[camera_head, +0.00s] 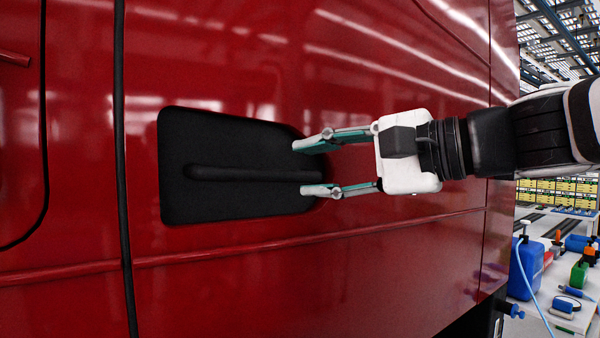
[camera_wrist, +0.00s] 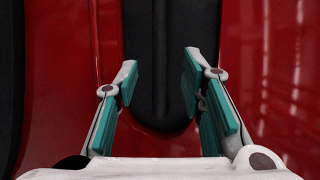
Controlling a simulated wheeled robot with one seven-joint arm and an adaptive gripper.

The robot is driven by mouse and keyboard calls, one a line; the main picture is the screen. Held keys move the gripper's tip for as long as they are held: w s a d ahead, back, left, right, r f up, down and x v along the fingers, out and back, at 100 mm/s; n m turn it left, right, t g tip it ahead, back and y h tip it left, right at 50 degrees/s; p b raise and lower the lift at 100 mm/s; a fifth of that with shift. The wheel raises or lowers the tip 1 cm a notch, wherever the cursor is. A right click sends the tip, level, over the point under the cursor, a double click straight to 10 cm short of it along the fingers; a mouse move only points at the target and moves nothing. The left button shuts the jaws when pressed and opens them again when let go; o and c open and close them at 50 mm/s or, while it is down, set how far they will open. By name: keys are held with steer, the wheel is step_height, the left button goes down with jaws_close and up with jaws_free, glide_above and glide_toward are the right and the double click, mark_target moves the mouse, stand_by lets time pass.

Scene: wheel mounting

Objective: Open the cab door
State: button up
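The red cab door (camera_head: 240,265) fills most of the head view. A black recessed handle plate (camera_head: 180,140) is set in it, with a horizontal black handle bar (camera_head: 245,174) across its middle. My gripper (camera_head: 308,168) comes in from the right and is open. In the head view, its fingertips appear above and below the right end of the bar. In the wrist view, the fingers of my gripper (camera_wrist: 158,90) stand apart, with the handle bar (camera_wrist: 160,60) between them and gaps on both sides. I cannot tell how deep the fingertips reach.
A dark vertical seam (camera_head: 121,200) runs left of the handle plate. At the lower right are a blue canister (camera_head: 525,268) and a bench (camera_head: 575,312) with several tools. The door face around the plate is clear.

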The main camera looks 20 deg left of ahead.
mark_target(271, 174)
steer(key=p+x, duration=0.1)
steer(key=x, duration=0.8)
steer(key=shift+a, duration=0.2)
jaws_close()
